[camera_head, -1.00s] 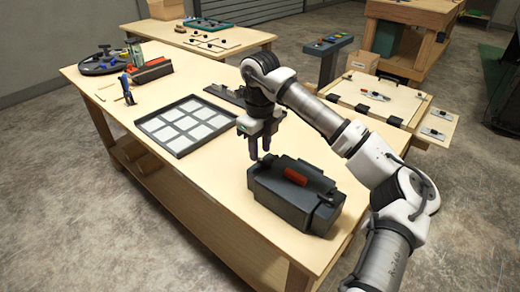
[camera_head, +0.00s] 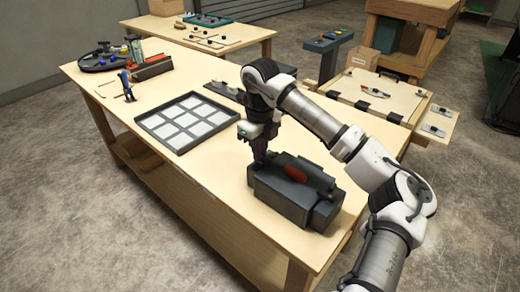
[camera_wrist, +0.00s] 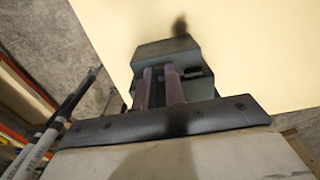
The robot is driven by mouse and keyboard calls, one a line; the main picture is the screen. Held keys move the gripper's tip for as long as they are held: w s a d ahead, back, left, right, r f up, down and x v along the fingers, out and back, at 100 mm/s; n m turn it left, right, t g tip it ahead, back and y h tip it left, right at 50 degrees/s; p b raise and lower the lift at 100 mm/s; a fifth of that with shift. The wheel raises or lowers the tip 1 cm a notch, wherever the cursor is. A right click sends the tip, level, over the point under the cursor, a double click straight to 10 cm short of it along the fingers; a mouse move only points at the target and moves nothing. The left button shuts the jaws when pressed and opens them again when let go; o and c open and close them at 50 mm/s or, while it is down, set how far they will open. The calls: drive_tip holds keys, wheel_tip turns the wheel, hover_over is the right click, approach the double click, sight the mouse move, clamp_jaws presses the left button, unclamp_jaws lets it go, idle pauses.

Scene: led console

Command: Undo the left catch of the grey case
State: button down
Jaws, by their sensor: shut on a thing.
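The grey case (camera_head: 285,195) sits on the near right part of the workbench, with its lid down and a red handle (camera_head: 297,174) on top. My gripper (camera_head: 259,158) is at the left end of the case, pointing down, with its fingers shut on the left catch. The fingers and my arm hide the catch, so I cannot tell its position. In the wrist view, the two fingers (camera_wrist: 162,85) lie close together over the dark grey case (camera_wrist: 168,47).
A black tray with pale squares (camera_head: 146,126) lies left of the case. A small blue figure (camera_head: 127,86), a red-and-grey block (camera_head: 152,68) and a round dark tray (camera_head: 98,60) stand farther back. Bare bench lies in front of the tray.

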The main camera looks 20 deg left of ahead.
drive_tip(key=m+b, duration=0.3)
drive_tip(key=shift+w+f+m, duration=0.1)
drive_tip(key=shift+f+m, duration=0.05)
drive_tip(key=shift+m, duration=0.25)
drive_tip(key=m+b, duration=0.2)
drive_tip(key=m, duration=0.2)
drive_tip(key=shift+w+d+m, duration=0.1)
drive_tip(key=shift+d+m, duration=0.05)
drive_tip(key=shift+m, duration=0.15)
drive_tip(key=m+b, duration=0.3)
drive_tip(key=m, duration=0.2)
drive_tip(key=shift+d, duration=0.1)
drive_tip(key=shift+d+m+b, duration=0.1)
drive_tip(key=shift+m+b, duration=0.85)
drive_tip(key=shift+m, duration=1.35)
drive_tip(key=shift+r, duration=0.2)
drive_tip(key=c, duration=1.5)
unclamp_jaws()
drive_tip(key=shift+o, duration=0.2)
